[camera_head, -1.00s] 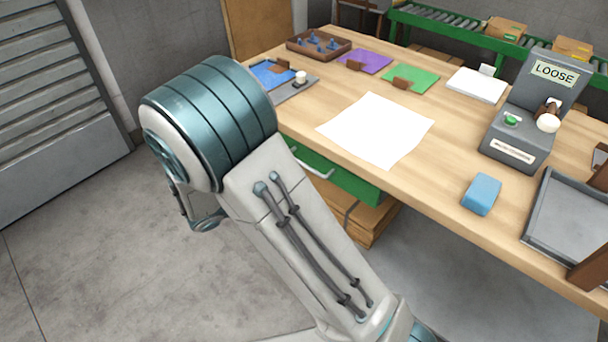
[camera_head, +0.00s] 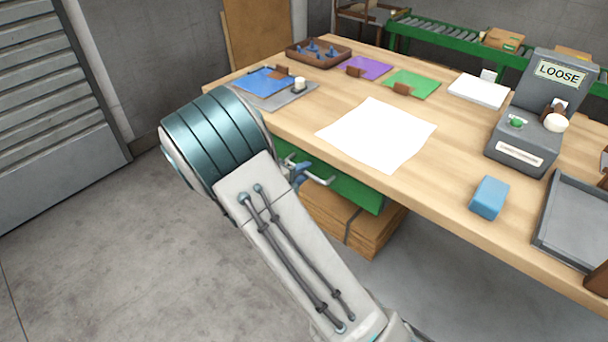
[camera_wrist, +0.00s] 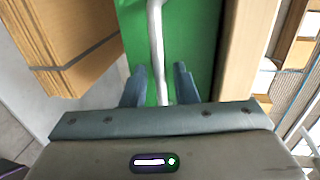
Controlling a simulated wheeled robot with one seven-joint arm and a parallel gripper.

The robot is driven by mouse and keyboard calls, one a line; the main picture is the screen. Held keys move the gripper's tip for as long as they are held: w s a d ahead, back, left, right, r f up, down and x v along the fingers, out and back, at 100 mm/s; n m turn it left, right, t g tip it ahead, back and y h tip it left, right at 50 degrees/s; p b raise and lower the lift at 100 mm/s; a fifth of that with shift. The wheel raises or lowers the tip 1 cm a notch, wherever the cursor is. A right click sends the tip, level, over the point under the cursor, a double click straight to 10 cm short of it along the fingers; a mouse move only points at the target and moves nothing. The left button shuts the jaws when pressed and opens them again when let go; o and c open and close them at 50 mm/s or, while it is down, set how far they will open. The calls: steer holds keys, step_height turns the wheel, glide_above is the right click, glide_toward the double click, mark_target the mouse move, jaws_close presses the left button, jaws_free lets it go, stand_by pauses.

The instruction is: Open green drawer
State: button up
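The green drawer (camera_head: 357,190) sits under the near edge of the wooden table in the head view and looks closed. Its pale bar handle (camera_head: 319,181) sticks out from the front. My gripper (camera_head: 296,172) is at the left part of this handle, partly hidden behind my arm. In the wrist view, the green drawer front (camera_wrist: 190,35) fills the upper middle, with the handle (camera_wrist: 156,40) running down it. My gripper (camera_wrist: 160,73) is open, one blue-grey finger on each side of the handle, with gaps visible between fingers and bar.
Stacked cardboard (camera_head: 350,222) lies below the drawer and also shows in the wrist view (camera_wrist: 75,40). The wooden table (camera_head: 290,125) overhangs the drawer and holds a white sheet (camera_head: 377,134), a blue block (camera_head: 489,198) and a grey tray (camera_head: 575,225). The floor in front is clear.

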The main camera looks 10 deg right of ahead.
steer(key=shift+w+d+f, duration=0.1)
steer(key=shift+w+d, duration=0.25)
steer(key=shift+d, duration=0.15)
jaws_close()
steer(key=f+p+v, duration=0.2)
steer(key=p+v, duration=0.2)
steer(key=v, duration=0.5)
steer(key=f+p+v, duration=0.2)
steer(key=p+v, duration=0.2)
steer(key=v, duration=0.6)
steer(key=a+f+p+v, duration=0.1)
steer(key=f+p+v, duration=0.1)
steer(key=v, duration=0.7)
steer(key=shift+s+a+p, duration=0.25)
steer(key=shift+s+p, duration=0.3)
steer(key=shift+p, duration=0.35)
jaws_free()
steer(key=shift+r, duration=0.1)
